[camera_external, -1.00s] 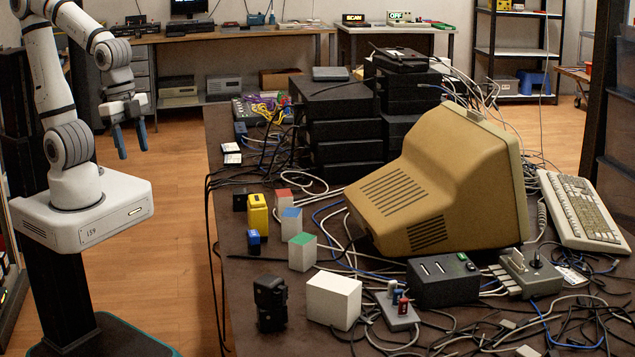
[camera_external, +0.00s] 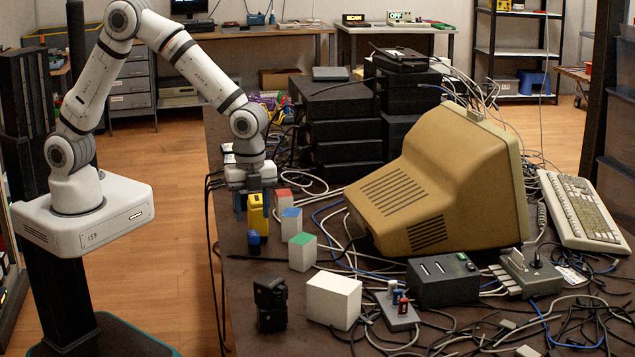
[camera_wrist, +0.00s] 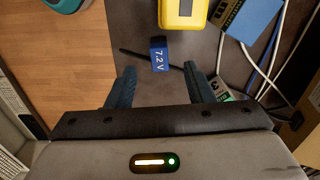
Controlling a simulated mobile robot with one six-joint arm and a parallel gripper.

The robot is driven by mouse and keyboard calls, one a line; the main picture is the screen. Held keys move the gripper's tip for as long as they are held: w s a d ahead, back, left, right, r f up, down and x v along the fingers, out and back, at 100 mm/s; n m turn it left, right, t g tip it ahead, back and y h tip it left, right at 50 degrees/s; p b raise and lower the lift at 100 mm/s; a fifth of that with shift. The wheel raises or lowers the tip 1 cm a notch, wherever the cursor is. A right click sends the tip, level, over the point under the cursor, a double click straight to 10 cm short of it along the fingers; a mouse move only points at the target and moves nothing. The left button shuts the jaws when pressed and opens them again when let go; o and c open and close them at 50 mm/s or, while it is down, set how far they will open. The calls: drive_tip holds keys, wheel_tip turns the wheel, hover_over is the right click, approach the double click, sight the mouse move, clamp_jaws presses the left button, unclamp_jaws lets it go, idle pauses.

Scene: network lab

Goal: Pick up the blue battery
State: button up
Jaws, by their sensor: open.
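The blue battery (camera_external: 254,242) is small and stands near the table's left edge, just in front of a yellow device. In the wrist view the battery (camera_wrist: 159,54) shows its blue face marked "7.2 V". In the wrist view my gripper (camera_wrist: 158,69) is open and empty. The battery lies just beyond the fingertips, roughly centred between them.
The yellow device (camera_external: 258,218) is close to the battery; it also shows in the wrist view (camera_wrist: 183,13). White boxes with red, blue (camera_external: 291,222) and green (camera_external: 302,252) tops stand to the right. A black cable (camera_wrist: 135,53) runs by the battery. The table edge is close on the left.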

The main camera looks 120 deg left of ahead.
sight(254, 233)
wheel_tip(254, 233, down, 8)
drive_tip(key=shift+w+d+r, duration=0.15)
drive_tip(key=shift+r, duration=0.1)
drive_tip(key=shift+c, duration=0.5)
clamp_jaws()
